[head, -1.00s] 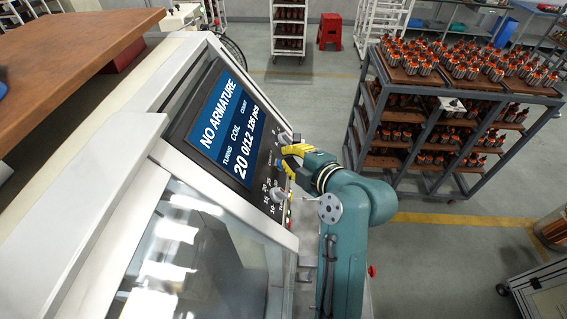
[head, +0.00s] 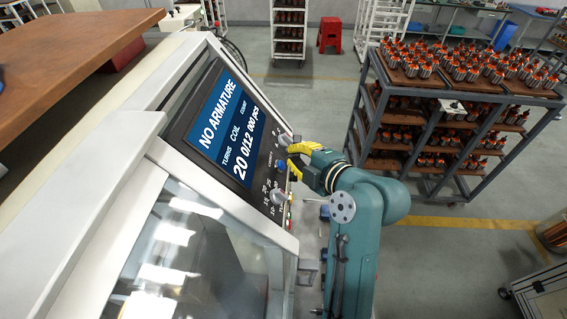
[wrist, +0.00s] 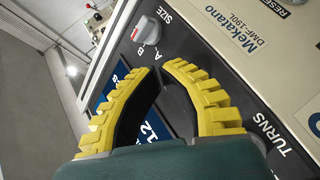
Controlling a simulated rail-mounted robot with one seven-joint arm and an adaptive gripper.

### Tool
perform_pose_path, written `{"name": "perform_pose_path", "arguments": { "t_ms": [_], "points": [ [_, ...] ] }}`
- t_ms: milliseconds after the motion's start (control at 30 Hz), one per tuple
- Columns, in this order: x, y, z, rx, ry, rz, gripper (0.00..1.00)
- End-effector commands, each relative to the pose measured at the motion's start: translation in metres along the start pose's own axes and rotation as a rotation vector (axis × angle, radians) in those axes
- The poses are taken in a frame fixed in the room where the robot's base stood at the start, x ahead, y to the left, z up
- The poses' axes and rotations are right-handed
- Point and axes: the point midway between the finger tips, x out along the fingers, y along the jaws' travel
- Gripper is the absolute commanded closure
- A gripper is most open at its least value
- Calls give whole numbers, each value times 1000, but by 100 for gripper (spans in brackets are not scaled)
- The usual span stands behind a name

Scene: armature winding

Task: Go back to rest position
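My gripper (head: 289,160) is at the right edge of the winding machine's control panel. Its two yellow fingers stand apart with nothing between them. In the wrist view my gripper (wrist: 150,66) shows the same gap between the curved fingers, with the panel behind it. The blue screen (head: 226,124) reads "NO ARMATURE", "TURNS 20", "COIL 0/12" and a count of "000 pcs". In the wrist view a "SIZE" knob (wrist: 148,31) marked A and B lies beyond the fingertips.
A rack (head: 409,114) full of armatures stands at the right. Clear floor (head: 450,245) lies in front of it. A wooden surface (head: 70,55) is at the upper left, and a red stool (head: 330,34) stands at the back.

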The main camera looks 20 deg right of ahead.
Motion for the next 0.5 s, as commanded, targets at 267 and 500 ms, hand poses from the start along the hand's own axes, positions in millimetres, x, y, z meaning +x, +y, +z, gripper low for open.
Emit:
{"name": "perform_pose_path", "arguments": {
  "t_ms": [267,500],
  "points": [
    [-23,16,17,0,-2,1,100],
    [-34,25,25,-1,0,0,100]
  ]
}}
